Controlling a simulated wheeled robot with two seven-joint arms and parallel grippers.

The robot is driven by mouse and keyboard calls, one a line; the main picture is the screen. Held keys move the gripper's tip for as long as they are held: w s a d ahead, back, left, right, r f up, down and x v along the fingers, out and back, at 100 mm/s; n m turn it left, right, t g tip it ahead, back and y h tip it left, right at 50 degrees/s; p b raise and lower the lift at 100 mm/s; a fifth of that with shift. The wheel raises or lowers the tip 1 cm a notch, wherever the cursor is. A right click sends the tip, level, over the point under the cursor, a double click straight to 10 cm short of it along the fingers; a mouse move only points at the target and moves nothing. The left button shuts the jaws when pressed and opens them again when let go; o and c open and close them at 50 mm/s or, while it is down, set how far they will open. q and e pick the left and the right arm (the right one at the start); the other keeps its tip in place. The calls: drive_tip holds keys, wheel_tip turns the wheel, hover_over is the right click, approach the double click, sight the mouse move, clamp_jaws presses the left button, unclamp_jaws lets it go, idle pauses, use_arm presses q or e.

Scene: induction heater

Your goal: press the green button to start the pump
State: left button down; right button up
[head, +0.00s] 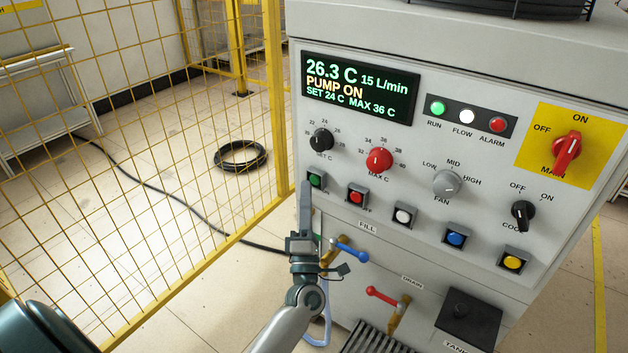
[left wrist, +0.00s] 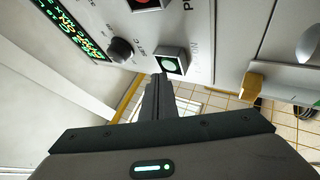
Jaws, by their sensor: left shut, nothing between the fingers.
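The green button (head: 316,180) sits in a dark square frame at the left end of the button row on the grey panel. In the left wrist view the green button (left wrist: 169,65) shows just beyond the fingertips. My left gripper (head: 306,186) is shut and empty, its tips at the lower left of the button; I cannot tell whether they touch it. The closed fingers also show in the left wrist view (left wrist: 158,78). The display (head: 360,87) reads PUMP ON, 26.3 C and 15 L/min. My right gripper is not in view.
A red button (head: 357,195) is right of the green one, with white, blue and yellow buttons further along. A blue-handled valve (head: 350,248) and a red-handled valve (head: 382,296) stick out below. A yellow mesh fence (head: 140,110) stands at the left.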

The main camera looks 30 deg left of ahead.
use_arm(q)
drive_tip(key=shift+s+a+p, duration=0.2)
drive_tip(key=shift+s+p, duration=0.5)
drive_tip(key=shift+s, duration=1.8)
drive_tip(key=shift+s, duration=0.1)
drive_tip(key=s+p, duration=0.1)
drive_tip(key=s, duration=0.9)
drive_tip(key=shift+s+a+p, duration=0.3)
drive_tip(key=shift+s+a, duration=0.1)
drive_tip(key=shift+a, duration=0.05)
